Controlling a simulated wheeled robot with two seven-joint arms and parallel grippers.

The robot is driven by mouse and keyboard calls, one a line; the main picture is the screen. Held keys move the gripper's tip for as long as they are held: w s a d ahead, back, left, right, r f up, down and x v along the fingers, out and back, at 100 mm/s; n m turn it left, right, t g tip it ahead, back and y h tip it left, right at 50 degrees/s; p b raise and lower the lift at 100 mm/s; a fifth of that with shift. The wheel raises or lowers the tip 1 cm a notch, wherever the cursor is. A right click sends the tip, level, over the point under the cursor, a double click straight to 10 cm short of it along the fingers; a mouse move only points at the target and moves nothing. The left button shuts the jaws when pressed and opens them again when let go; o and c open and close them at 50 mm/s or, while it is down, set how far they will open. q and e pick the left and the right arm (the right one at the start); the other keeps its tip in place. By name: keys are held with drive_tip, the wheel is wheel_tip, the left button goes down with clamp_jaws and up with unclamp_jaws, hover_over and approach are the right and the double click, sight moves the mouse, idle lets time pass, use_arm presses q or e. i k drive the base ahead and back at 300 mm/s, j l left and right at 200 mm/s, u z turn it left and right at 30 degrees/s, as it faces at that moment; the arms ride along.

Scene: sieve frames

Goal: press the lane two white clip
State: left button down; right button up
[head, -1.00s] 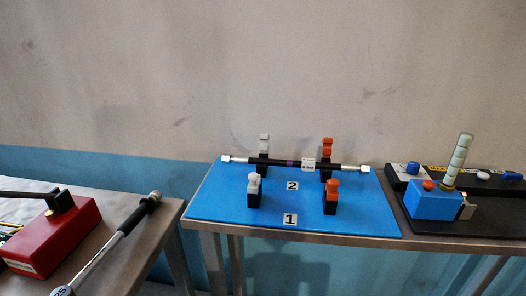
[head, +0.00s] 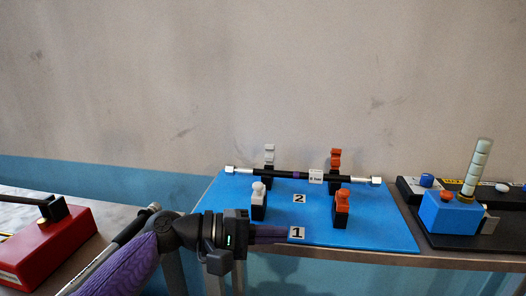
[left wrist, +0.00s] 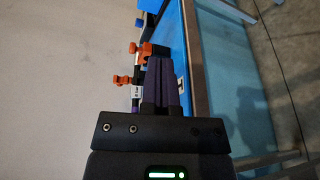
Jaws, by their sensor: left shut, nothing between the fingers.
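The lane two white clip (head: 269,154) stands upright on a black block at the back of the blue board (head: 390,232), behind the left part of a black rod (head: 272,174). The rod has silver ends, a purple band and a white tag, and lies across lane two. The lane two orange clip (head: 335,158) stands at the rod's right part. My left gripper (head: 286,233) is shut and empty over the board's front edge by the "1" label, in front of and below the white clip, apart from it. In the left wrist view its fingers (left wrist: 161,70) are together; the white clip cannot be made out there.
Lane one's white clip (head: 259,188) and orange clip (head: 342,202) stand at the front, between my gripper and the rod. A blue box (head: 447,214) with a tall stack is on the right. A red box (head: 45,245) is at the left.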

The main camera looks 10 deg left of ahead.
sight(270, 149)
drive_tip(key=i+j+u, duration=0.15)
drive_tip(key=i, duration=0.4)
drive_tip(key=i+j+u, duration=0.15)
drive_tip(key=i, duration=0.45)
